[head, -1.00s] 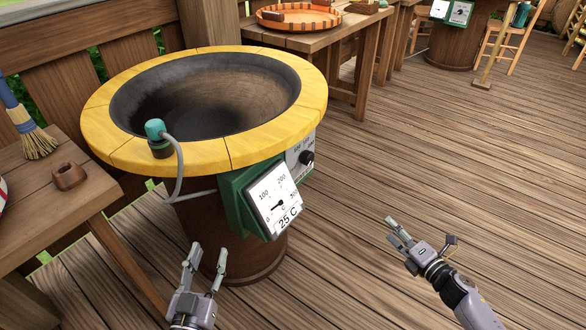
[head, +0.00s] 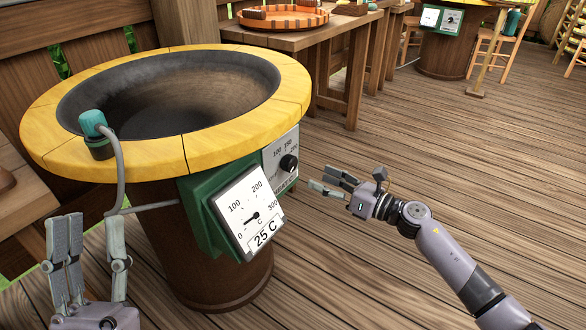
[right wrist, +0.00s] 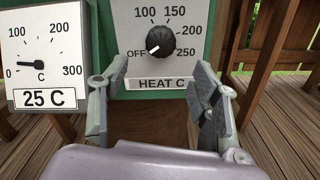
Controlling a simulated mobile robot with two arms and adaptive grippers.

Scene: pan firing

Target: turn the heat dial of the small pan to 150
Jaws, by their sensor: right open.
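The pan (head: 170,95) is a dark bowl with a yellow rim on a brown wooden base. Its heat dial is a black knob (head: 288,163) on a white panel, also seen ahead in the right wrist view (right wrist: 160,40). The knob's white mark points down-left, towards OFF. The gauge (head: 250,212) beside it reads 25 C, needle near 0. My right gripper (head: 327,184) is open and empty, a little right of the knob and apart from it; in the right wrist view its fingers (right wrist: 157,100) flank the area below the knob. My left gripper (head: 90,235) is open and empty at lower left.
A teal-capped probe (head: 93,125) sits on the pan's rim with a grey cable. A wooden table with an orange tray (head: 283,18) stands behind. Another pan base with a green panel (head: 440,20) is farther off. The floor at right is clear.

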